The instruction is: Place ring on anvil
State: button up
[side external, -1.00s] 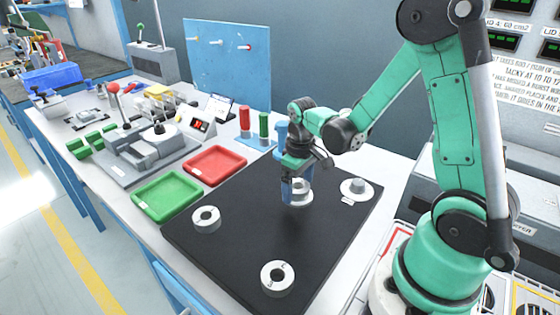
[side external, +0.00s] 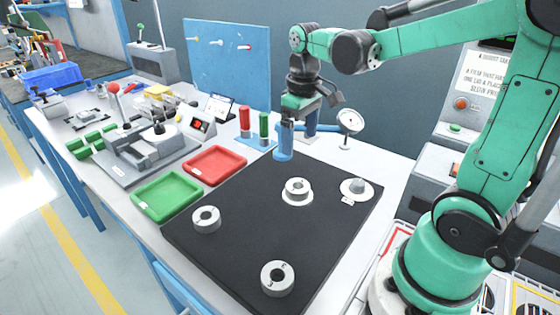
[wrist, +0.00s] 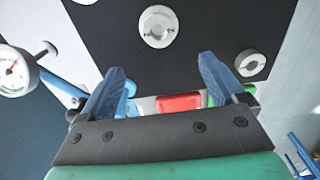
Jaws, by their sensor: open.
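A pale grey ring (side external: 298,185) sits on a wider white round base, which seems to be the anvil (side external: 291,202), on the black mat. In the wrist view the ring (wrist: 158,24) and the base's rim show from above. The ring looks level; whether it is fully seated, I cannot tell. My gripper (side external: 284,154) is up and behind them, clear of the ring. Its blue fingers stand apart and empty in the wrist view (wrist: 163,68). Two similar rings lie on the mat, one at left (side external: 206,219) and one at the front (side external: 277,278).
A labelled white disc with a grey stub (side external: 356,187) stands at the mat's right. A dial gauge (side external: 349,121) stands behind, close to my gripper. Green (side external: 166,195) and red (side external: 214,165) trays lie to the left. The mat's middle front (side external: 238,243) is clear.

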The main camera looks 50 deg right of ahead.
jog(key=s+a+t, duration=0.2)
jog(key=a+t, duration=0.5)
jog(key=a, duration=0.1)
jog(key=shift+a+r, duration=0.25)
jog(key=shift+a, duration=0.1)
